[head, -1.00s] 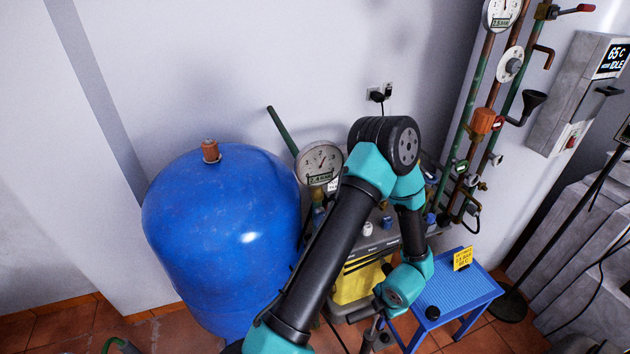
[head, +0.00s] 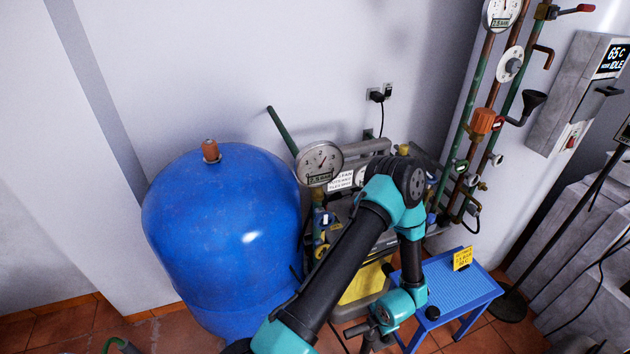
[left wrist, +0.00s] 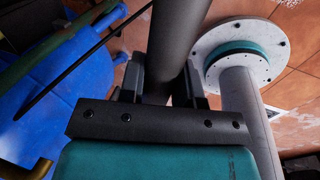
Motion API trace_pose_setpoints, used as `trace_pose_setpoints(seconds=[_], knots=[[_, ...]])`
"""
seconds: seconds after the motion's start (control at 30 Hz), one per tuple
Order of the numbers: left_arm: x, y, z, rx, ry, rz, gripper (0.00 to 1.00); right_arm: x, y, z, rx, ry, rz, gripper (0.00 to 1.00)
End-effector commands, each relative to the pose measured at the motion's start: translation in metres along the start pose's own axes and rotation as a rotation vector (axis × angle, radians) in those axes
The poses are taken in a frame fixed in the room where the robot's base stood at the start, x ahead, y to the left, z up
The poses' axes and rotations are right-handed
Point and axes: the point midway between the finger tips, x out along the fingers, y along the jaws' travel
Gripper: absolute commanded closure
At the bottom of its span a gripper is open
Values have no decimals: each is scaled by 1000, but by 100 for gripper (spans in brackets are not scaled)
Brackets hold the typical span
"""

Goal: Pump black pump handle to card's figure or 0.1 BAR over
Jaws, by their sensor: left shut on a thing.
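My left gripper (left wrist: 166,88) is shut on a thick dark bar, which looks like the black pump handle (left wrist: 177,35); the bar runs up between the fingers in the left wrist view. In the head view my left gripper (head: 372,338) is low, near the bottom edge, and its hold is hard to see there. The round gauge (head: 320,163) beside the blue tank has a small readout that seems to say 2.5 BAR. The yellow card (head: 462,258) stands on the blue stool; its small print seems to include 2.5 BAR. My right gripper is not in view.
The big blue tank (head: 222,235) stands left of my arm. The blue stool (head: 455,290) is to the right, with a small black knob-like thing (head: 432,313) at its near edge. Pipes and valves (head: 483,122) line the right wall, beside a grey control box (head: 580,95).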

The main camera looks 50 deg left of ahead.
Motion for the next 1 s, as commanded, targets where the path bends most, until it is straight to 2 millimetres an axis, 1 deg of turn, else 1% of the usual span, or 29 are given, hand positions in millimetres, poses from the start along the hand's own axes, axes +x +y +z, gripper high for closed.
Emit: trace_pose_setpoints(seconds=[0.03,0.13,0.53,0.57,0.9,1.0], knots=[[7,-2,-1,1,2,-2,97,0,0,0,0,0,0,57],[17,-5,-1,1,2,-2,97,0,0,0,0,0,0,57],[17,-4,-1,0,1,-1,97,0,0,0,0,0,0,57],[17,-4,-1,0,1,-1,68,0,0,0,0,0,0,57],[17,-4,0,0,0,-1,36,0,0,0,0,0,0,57],[17,-4,0,0,0,-1,35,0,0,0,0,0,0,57]])
